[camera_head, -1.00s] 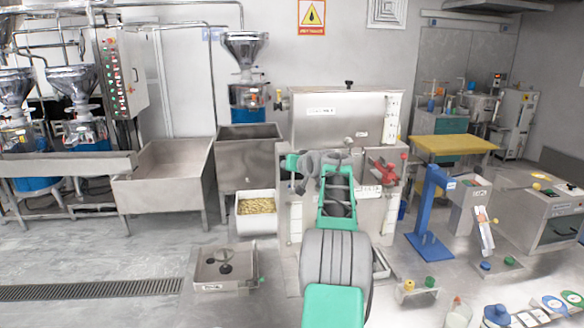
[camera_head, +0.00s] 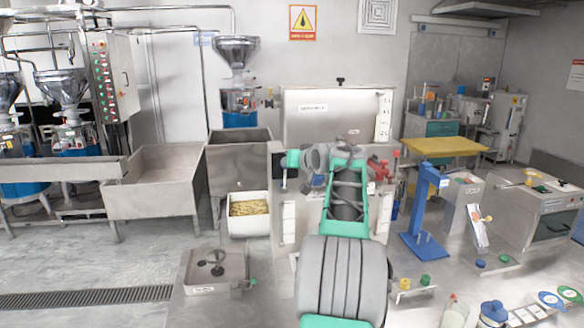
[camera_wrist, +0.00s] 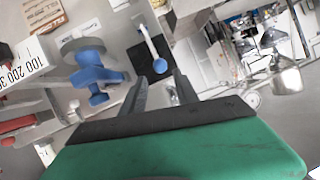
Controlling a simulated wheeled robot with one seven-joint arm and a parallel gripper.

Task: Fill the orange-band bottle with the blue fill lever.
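In the wrist view a blue ball knob (camera_wrist: 160,66) sits on the end of a pale lever rod (camera_wrist: 146,38), in front of a dark plate. My gripper (camera_wrist: 162,84) has its two dark fingers spread apart, with the knob just beyond and between the tips; contact cannot be told. A blue valve-like fitting (camera_wrist: 92,72) is left of the fingers. In the head view my arm hides most of the gripper at the steel tank machine (camera_head: 325,120).
A red fitting (camera_head: 380,170) is on the machine's right side. A blue stand (camera_head: 424,215) stands to the right on the steel table. A low steel box (camera_head: 215,270) is at the front left. A white bin of beans (camera_head: 249,212) is left of the machine.

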